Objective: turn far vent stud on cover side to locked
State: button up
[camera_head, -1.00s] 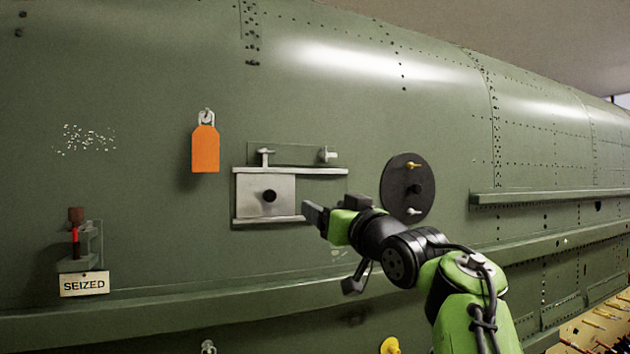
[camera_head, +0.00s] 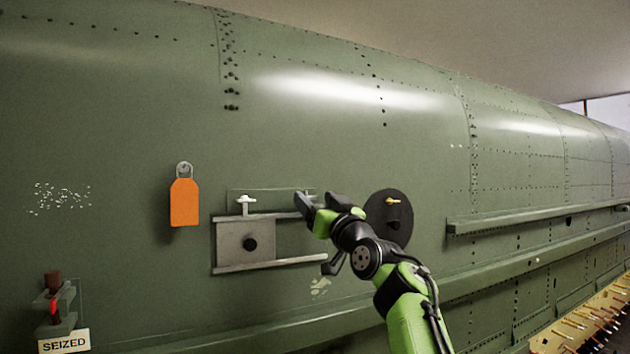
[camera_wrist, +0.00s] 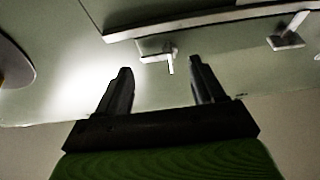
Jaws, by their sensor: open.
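Two pale T-handled studs sit above the grey cover plate. The left stud (camera_head: 245,204) is in clear view, its crossbar roughly level. The right stud (camera_head: 303,196) is mostly hidden behind my gripper (camera_head: 317,203) in the head view. In the wrist view, which looks turned over, that stud (camera_wrist: 157,56) lies just beyond and between the fingertips of my open gripper (camera_wrist: 161,66), seemingly untouched. The other stud (camera_wrist: 288,32) is at upper right there. The grey cover plate (camera_head: 232,242), with a dark round knob, sits between two rails below the studs.
The upper rail (camera_wrist: 190,18) runs close to the studs in the wrist view. A dark disc (camera_head: 402,215) with a yellow stud is right of my gripper. An orange tag (camera_head: 184,203) hangs at left. A SEIZED sign (camera_head: 64,342) is at lower left.

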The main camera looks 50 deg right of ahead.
jog(key=shift+w+d+r, duration=0.2)
jog(key=shift+w+r, duration=0.1)
jog(key=shift+w, duration=0.2)
jog(key=shift+f, duration=0.1)
jog(key=c, duration=1.1)
jog(key=shift+o, duration=0.2)
jog(key=m, duration=0.1)
jog(key=m+h+b, duration=0.1)
jog(key=m+b, duration=0.1)
jog(key=shift+a+f+m+g+h, duration=0.2)
jog(key=shift+f+m+g+h, duration=0.05)
jog(key=shift+m+g+h, duration=0.15)
jog(key=shift+w+d+m+g+h, duration=0.15)
jog(key=shift+m+g+h, duration=0.35)
jog(key=shift+m, duration=0.9)
jog(key=o, duration=1.1)
jog(key=shift+c, duration=0.2)
